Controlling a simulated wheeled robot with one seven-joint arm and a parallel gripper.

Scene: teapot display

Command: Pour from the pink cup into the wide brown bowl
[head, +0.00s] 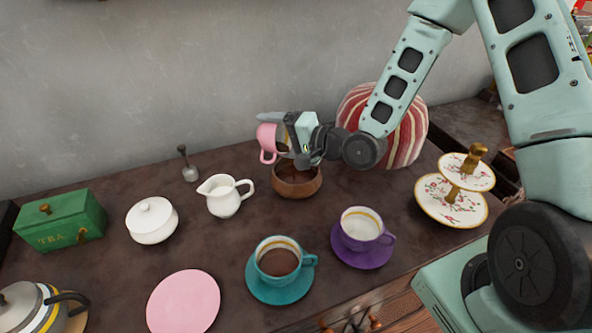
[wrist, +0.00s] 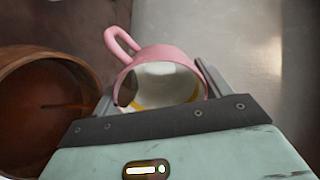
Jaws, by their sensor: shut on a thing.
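The pink cup (head: 266,136) is held in my gripper (head: 288,133), above the back left rim of the wide brown bowl (head: 298,190). The cup looks tilted. In the wrist view the pink cup (wrist: 165,54) sits between the two fingers of my gripper (wrist: 157,88), which is shut on it. Its white inside with a yellow band shows, with a dark patch at its left side. The brown bowl (wrist: 45,60) is at the left of the wrist view. A thin dark streak shows inside it; I cannot tell whether it is liquid.
A white creamer (head: 224,197) and white sugar bowl (head: 152,220) stand left of the bowl. A teal cup (head: 262,254) and purple cup (head: 343,222) stand in front. A striped cushion (head: 407,140) is behind right, with a tiered stand (head: 433,205) at right. The grey wall (head: 150,80) is close behind.

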